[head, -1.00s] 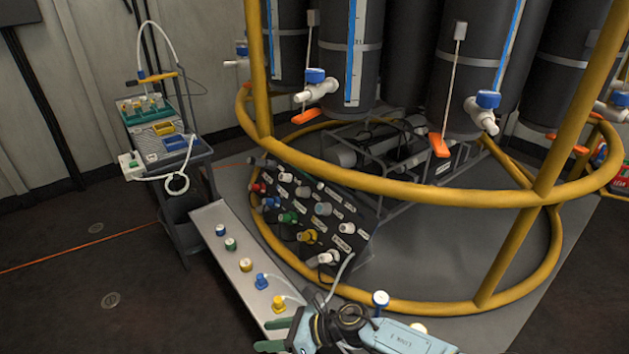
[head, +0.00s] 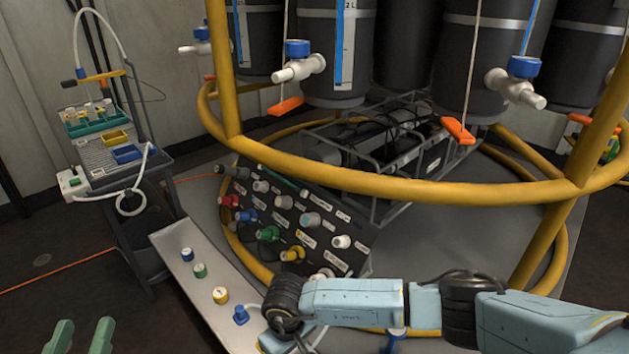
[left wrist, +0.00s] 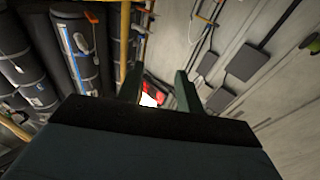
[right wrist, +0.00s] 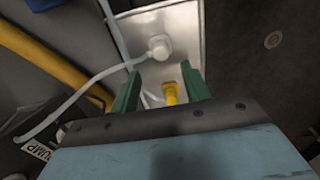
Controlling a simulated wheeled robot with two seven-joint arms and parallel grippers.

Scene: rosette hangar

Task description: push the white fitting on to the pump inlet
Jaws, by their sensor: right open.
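A white fitting (right wrist: 160,47) with a pale hose sits on the metal tray in the right wrist view, beyond my right fingertips. My right gripper (right wrist: 155,88) is open, its green fingers on either side of a yellow fitting (right wrist: 170,94), apart from the white one. In the head view the right hand and white fitting are hidden by my arm. A label reading PUMP (right wrist: 36,150) shows lower left; the inlet itself is not clear. The port panel (head: 285,225) stands inside the yellow frame. My left gripper (head: 81,337) is open and empty, far from the panel.
The tray (head: 185,262) holds several coloured fittings. The yellow tubular frame (head: 400,190) circles the tanks and stands close to my right arm. A cart (head: 108,150) with bins stands at the left.

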